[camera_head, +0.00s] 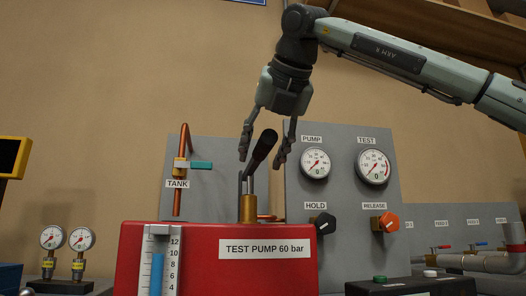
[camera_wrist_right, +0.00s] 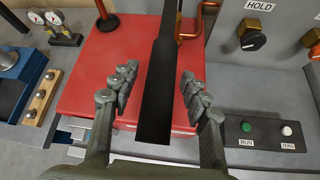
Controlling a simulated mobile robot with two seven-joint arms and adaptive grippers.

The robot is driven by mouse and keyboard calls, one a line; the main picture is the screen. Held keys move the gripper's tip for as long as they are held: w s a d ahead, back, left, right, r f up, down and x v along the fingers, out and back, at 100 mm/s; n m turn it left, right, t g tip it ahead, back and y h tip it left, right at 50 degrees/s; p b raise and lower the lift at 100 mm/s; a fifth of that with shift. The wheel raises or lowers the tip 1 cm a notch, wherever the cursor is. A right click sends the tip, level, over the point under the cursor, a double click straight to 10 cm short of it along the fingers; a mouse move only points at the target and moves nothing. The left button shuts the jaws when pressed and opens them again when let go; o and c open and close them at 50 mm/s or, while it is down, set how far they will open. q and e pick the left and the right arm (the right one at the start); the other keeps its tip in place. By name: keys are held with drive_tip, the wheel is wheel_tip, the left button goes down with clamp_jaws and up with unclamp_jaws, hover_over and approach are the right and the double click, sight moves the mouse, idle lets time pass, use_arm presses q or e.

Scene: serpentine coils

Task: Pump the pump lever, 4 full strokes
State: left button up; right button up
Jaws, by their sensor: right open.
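The pump lever (camera_head: 262,152) has a black handle, leans up to the right and rises from a brass fitting on the red test pump (camera_head: 190,247). In the wrist view the lever (camera_wrist_right: 160,90) is a long black bar running between the fingers. My right gripper (camera_head: 264,158) comes down from above, open, with one finger on each side of the handle. The fingers (camera_wrist_right: 158,88) look apart from the handle in the wrist view. My left gripper is not in view.
Behind the pump stands a grey panel with a PUMP gauge (camera_head: 315,164), a TEST gauge (camera_head: 373,166), a black HOLD knob (camera_head: 324,224) and an orange RELEASE knob (camera_head: 389,221). A copper pipe with a teal valve handle (camera_head: 201,165) is to the left. A button box (camera_wrist_right: 265,134) sits right of the pump.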

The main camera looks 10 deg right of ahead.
drive_tip(key=v, duration=1.2)
drive_tip(key=shift+d, duration=0.1)
